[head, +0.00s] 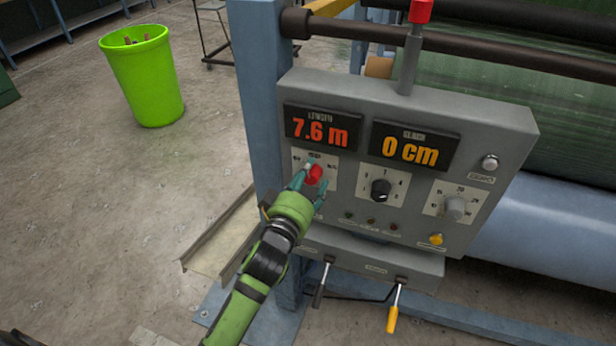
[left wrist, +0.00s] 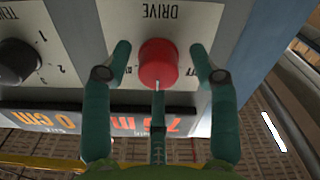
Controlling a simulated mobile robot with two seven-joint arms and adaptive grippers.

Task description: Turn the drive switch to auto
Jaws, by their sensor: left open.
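The drive switch is a red round knob (head: 314,173) on a pale plate, below the red 7.6 m display on the grey control panel. In the left wrist view the knob (left wrist: 158,64) sits near the middle, with the upside-down label DRIVE above it. My left gripper (head: 308,184) is open at the knob. In the wrist view its green fingers (left wrist: 160,52) stand on both sides of the knob, with visible gaps. The knob's pointer and setting are not clear, and the fingers hide part of the plate. My right gripper is not in view.
The panel (head: 460,112) also carries a black dial (head: 381,189), a grey dial (head: 454,208), a yellow button (head: 436,239) and a 0 cm display (head: 409,150). Levers hang below, including a yellow-handled one (head: 393,315). A green bin (head: 145,78) stands on open floor at left.

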